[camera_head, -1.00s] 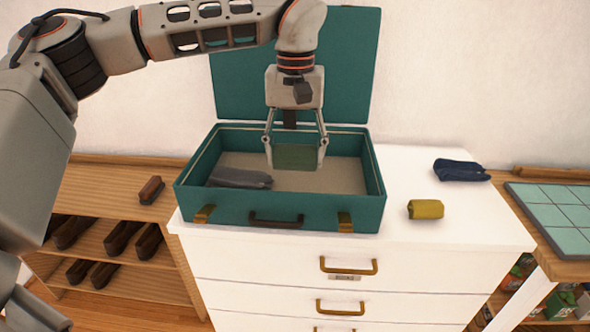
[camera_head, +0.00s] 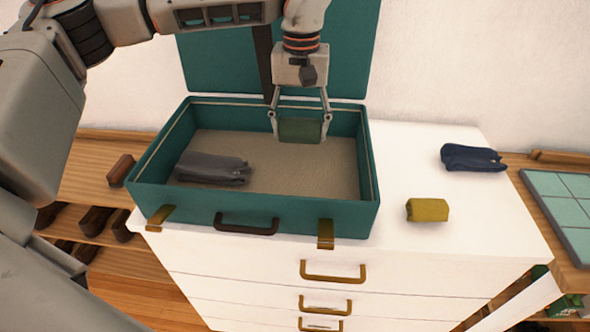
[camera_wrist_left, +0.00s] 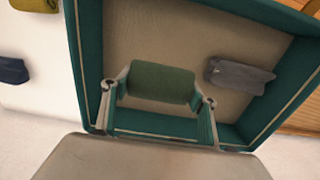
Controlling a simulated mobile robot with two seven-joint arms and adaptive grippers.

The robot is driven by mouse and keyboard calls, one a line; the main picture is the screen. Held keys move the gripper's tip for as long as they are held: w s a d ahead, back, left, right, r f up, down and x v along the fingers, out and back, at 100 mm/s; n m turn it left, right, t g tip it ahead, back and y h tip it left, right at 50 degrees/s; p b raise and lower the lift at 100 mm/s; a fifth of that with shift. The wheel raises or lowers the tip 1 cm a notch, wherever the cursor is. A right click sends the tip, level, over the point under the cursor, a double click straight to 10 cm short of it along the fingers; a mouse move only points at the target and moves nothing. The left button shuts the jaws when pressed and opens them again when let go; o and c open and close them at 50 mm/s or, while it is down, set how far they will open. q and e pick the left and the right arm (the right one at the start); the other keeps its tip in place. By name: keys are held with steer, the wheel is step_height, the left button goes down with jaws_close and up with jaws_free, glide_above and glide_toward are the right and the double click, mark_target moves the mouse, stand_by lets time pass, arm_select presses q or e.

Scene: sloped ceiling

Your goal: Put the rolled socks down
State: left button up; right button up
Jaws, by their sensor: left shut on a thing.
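My left gripper (camera_head: 301,124) is shut on green rolled socks (camera_head: 301,131). It holds them over the right back part of the open teal suitcase (camera_head: 180,208); from this angle I cannot tell whether they touch the suitcase floor. In the left wrist view the green roll (camera_wrist_left: 161,82) sits between the two fingertips, with bare beige lining around it. A grey folded garment (camera_head: 212,168) lies in the left part of the suitcase. My right gripper is not in view.
The suitcase stands on a white dresser (camera_head: 400,152), lid upright at the back. A mustard roll (camera_head: 427,210) and a dark blue folded garment (camera_head: 471,158) lie on the dresser to the right. Shoes fill a wooden shelf (camera_head: 95,165) at left. A tiled surface (camera_head: 565,205) is at right.

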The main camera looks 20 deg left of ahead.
mark_target(300, 182)
arm_select(q)
step_height(300, 182, down, 13)
steer(key=shift+w+f, duration=0.1)
steer(key=shift+f, duration=0.1)
stand_by(0.3)
steer(key=shift+f, duration=0.1)
steer(key=o, duration=0.7)
steer(key=shift+f, duration=0.1)
steer(key=o, duration=0.3)
steer(key=shift+o, duration=0.2)
step_height(300, 182, up, 12)
steer(key=shift+r, duration=0.25)
